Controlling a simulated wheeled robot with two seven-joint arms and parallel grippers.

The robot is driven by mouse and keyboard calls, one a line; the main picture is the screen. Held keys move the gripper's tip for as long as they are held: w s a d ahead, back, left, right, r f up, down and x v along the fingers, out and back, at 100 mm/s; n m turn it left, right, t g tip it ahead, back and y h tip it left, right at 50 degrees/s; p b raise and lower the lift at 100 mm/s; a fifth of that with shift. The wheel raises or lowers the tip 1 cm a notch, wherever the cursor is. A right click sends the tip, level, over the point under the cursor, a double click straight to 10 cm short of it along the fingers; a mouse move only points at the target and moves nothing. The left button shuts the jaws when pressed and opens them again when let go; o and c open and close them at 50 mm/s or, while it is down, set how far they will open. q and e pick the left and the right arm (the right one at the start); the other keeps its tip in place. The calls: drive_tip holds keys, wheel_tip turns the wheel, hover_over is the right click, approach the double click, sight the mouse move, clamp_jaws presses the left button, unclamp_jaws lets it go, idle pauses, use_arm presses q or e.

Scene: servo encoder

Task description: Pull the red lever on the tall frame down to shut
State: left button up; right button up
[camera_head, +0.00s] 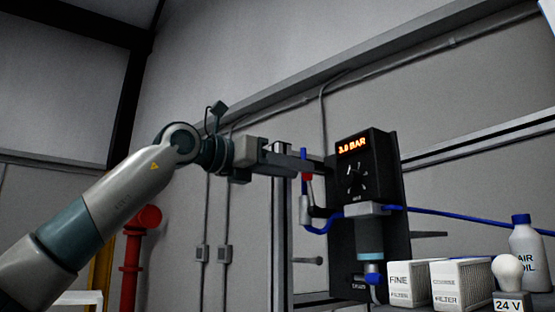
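The tall frame (280,235) is a grey metal upright in the middle of the head view, beside a black panel (397,225). A small red part (308,177), which looks like the lever, sits on a valve with blue tubing, left of the panel. My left gripper (308,162) reaches in from the left, level, with its fingers just above the red part. I cannot tell whether they touch it, or whether the fingers are apart or closed. My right gripper is out of view.
A display (352,146) on the panel reads 3.0 BAR. Filter boxes (408,284), a light bulb (507,270) and an oil bottle (529,255) stand at the lower right. A blue hose (470,217) runs right. A red pipe (131,265) stands behind my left arm.

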use_arm(q)
drive_tip(key=shift+p+x, duration=0.65)
drive_tip(key=shift+x, duration=1.15)
drive_tip(key=c, duration=0.5)
